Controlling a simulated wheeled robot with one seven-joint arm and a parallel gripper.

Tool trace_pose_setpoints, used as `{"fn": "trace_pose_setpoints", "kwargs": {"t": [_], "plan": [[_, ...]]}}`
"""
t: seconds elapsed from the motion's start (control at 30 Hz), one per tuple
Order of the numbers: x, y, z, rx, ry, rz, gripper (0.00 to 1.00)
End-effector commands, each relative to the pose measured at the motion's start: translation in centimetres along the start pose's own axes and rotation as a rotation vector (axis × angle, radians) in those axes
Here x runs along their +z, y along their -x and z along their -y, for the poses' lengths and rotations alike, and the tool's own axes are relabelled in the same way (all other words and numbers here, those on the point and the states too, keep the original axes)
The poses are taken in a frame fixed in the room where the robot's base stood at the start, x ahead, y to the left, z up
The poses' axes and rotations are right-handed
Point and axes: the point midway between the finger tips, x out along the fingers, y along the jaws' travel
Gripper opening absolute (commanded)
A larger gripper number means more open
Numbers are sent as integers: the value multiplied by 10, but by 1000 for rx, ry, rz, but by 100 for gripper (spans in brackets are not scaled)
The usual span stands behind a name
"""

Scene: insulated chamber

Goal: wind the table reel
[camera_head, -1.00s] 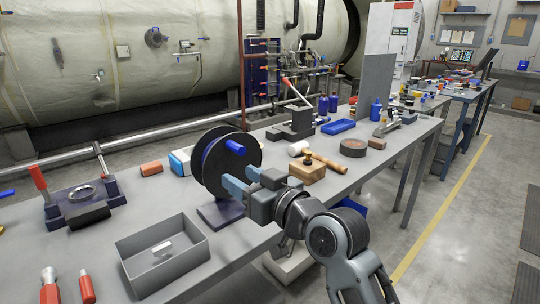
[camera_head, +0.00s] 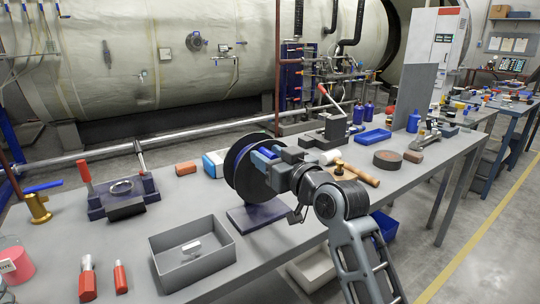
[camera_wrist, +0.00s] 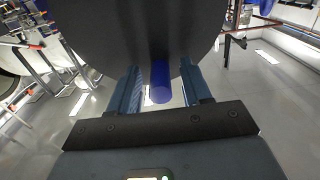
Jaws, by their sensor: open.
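The table reel stands upright on the bench, with a dark disc (camera_head: 236,172) on a dark base (camera_head: 254,219). Its blue crank handle (camera_wrist: 160,88) sticks out from the disc face towards me in the wrist view. My gripper (camera_head: 265,158) is at the upper right part of the disc. In the wrist view its two blue-grey fingers (camera_wrist: 160,92) are apart, one on each side of the handle, with gaps visible. In the head view the fingers and wrist mostly hide the handle.
A grey open tray (camera_head: 192,262) with a small pale item stands front left of the reel. A blue-and-white box (camera_head: 213,163) is behind it. A mallet (camera_head: 357,173) and a dark round disc (camera_head: 387,159) lie to the right. Red-handled tools (camera_head: 120,277) lie at the front left.

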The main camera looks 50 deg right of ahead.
Motion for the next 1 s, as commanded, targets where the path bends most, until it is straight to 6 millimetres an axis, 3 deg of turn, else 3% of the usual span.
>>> {"fn": "trace_pose_setpoints", "kwargs": {"t": [0.2,0.7,1.0], "plan": [[0,0,0,0,0,0,48],[0,0,0,0,0,0,1],[0,0,0,0,0,0,0]]}}
